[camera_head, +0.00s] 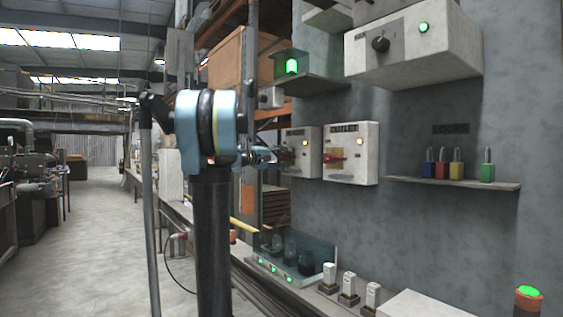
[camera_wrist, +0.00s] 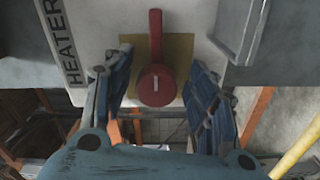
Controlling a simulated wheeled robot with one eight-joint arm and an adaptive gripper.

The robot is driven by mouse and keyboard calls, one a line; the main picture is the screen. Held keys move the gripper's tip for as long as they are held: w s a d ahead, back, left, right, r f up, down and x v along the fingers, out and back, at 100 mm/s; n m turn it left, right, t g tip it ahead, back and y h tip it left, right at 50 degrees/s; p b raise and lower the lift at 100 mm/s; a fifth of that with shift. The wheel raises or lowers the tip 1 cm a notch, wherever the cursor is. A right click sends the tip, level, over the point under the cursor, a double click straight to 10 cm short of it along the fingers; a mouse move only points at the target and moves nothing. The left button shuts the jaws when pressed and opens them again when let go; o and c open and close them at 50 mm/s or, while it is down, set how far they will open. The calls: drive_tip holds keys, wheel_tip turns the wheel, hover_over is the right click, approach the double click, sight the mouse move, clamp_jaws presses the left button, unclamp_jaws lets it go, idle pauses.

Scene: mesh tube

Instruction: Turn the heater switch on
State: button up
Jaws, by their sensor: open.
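The heater box (camera_wrist: 105,25) fills the upper middle of the wrist view, with its dark HEATER label (camera_wrist: 62,45) at the left. Its red rotary switch (camera_wrist: 155,84) sits on a yellow plate (camera_wrist: 182,52), with its long handle pointing up in that picture. My gripper (camera_wrist: 157,90) is open, with one blue finger on either side of the red hub; I cannot tell whether they touch it.
A control box (camera_head: 455,55) juts out above right, and a shelf (camera_head: 455,184) holds several padlocks. A glass-walled tray (camera_head: 322,252) lies below.

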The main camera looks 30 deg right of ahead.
drive_tip(key=a, duration=1.2)
drive_tip(key=shift+s, duration=0.4)
drive_tip(key=shift+f, duration=0.15)
drive_tip(key=s+a+f+y, duration=0.6)
drive_tip(key=s+a+f, duration=0.4)
drive_tip(key=f, duration=0.5)
drive_tip(key=s+a+f+n+y, duration=0.1)
drive_tip(key=s+a+f+y, duration=0.5)
drive_tip(key=s+a+f, duration=0.4)
drive_tip(key=s+a+f+n+t+y, duration=0.1)
drive_tip(key=s+a+f+y, duration=0.5)
drive_tip(key=f, duration=1.6)
drive_tip(key=s+a, duration=0.4)
drive_tip(key=a, duration=0.3)
drive_tip(key=shift+a, duration=0.25)
drive_tip(key=shift+s, duration=0.1)
